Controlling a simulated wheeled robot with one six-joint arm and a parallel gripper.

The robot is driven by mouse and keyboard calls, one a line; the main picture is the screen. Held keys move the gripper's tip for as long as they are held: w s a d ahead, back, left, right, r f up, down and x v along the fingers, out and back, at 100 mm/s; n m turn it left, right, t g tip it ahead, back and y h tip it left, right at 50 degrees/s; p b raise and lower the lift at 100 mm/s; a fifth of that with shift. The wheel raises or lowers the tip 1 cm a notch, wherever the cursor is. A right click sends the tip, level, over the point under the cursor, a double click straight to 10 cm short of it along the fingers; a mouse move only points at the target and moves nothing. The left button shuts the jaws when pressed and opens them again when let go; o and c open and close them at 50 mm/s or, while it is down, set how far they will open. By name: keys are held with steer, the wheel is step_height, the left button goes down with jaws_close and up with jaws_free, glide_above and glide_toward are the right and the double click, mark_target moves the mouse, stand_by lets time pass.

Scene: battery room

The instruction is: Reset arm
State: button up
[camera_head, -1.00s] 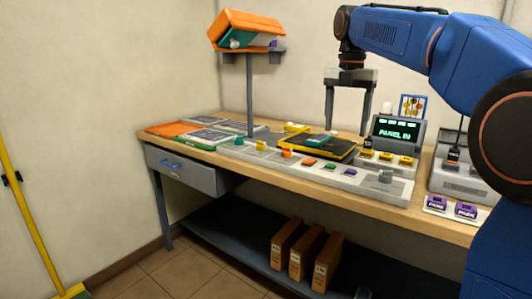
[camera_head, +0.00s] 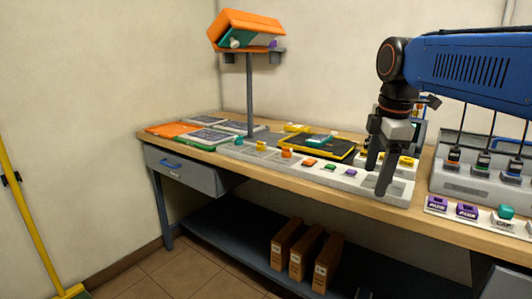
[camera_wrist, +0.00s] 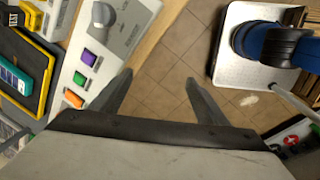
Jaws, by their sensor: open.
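My gripper (camera_head: 380,168) hangs from my blue arm over the front right part of the bench, with its fingers pointing down. In the wrist view my gripper (camera_wrist: 160,92) has its two fingers spread apart with nothing between them. Floor tiles show between and beyond the fingers. The long grey button strip (camera_head: 320,172) with orange, green and purple buttons lies left of my gripper. The strip (camera_wrist: 88,62) also shows left of the fingers in the wrist view, with a grey knob (camera_wrist: 103,14) at its far end.
The wooden bench (camera_head: 440,213) runs along the wall. A black and yellow tray (camera_head: 300,147) lies on it. A grey cable unit (camera_head: 480,178) and purple blocks (camera_head: 452,207) stand at the right. An orange-topped stand (camera_head: 249,85) rises at the back left. Brown boxes (camera_head: 307,255) sit below.

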steer(key=s+d+f+m+t, duration=0.2)
steer(key=s+d+f+m, duration=0.1)
steer(key=s+f+m, duration=1.3)
steer(key=s+f, duration=0.3)
steer(key=f, duration=0.3)
steer(key=shift+m+t, duration=0.3)
steer(key=shift+t, duration=0.1)
steer(key=shift+s, duration=0.1)
